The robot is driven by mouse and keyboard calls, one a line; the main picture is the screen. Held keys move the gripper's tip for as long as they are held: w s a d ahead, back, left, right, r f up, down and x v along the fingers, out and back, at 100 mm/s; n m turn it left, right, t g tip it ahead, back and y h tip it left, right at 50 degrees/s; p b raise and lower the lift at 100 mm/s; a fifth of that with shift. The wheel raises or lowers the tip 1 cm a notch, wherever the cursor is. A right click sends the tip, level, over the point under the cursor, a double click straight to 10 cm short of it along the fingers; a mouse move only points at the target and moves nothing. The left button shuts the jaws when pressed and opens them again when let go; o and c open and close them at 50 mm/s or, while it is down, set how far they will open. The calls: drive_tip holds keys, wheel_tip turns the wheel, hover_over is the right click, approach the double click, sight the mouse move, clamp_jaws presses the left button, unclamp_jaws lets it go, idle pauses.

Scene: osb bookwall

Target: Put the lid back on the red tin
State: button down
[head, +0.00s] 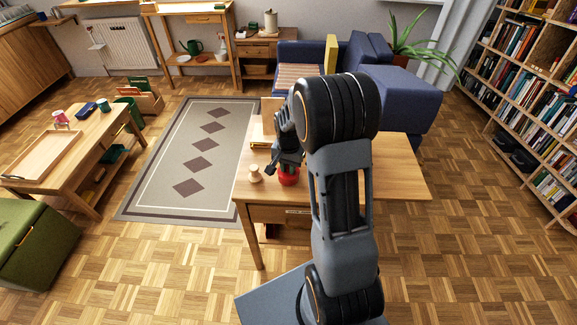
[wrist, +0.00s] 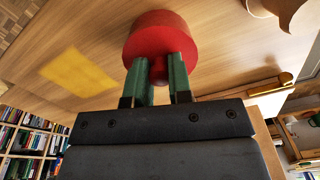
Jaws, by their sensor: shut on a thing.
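The red tin (head: 289,179) stands near the left front of the wooden desk, directly under my gripper (head: 287,165). In the wrist view the red round shape (wrist: 158,32) is just past my fingertips. I cannot tell a seam between lid and tin, nor whether the lid is seated. In the head view the arm and fingers hide part of the tin's top.
A pale wooden turned object (head: 255,173) stands on the desk (head: 400,180), left of the tin. A flat yellow item (wrist: 80,75) lies on the desktop. The desk's right side is clear. A low table with a tray (head: 42,157) stands at left.

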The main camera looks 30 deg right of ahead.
drive_tip(key=c, duration=1)
unclamp_jaws()
drive_tip(key=shift+o, duration=0.6)
drive_tip(key=o, duration=0.4)
drive_tip(key=shift+r, duration=0.1)
drive_tip(key=shift+r+p, duration=2.7)
drive_tip(key=shift+r, duration=0.7)
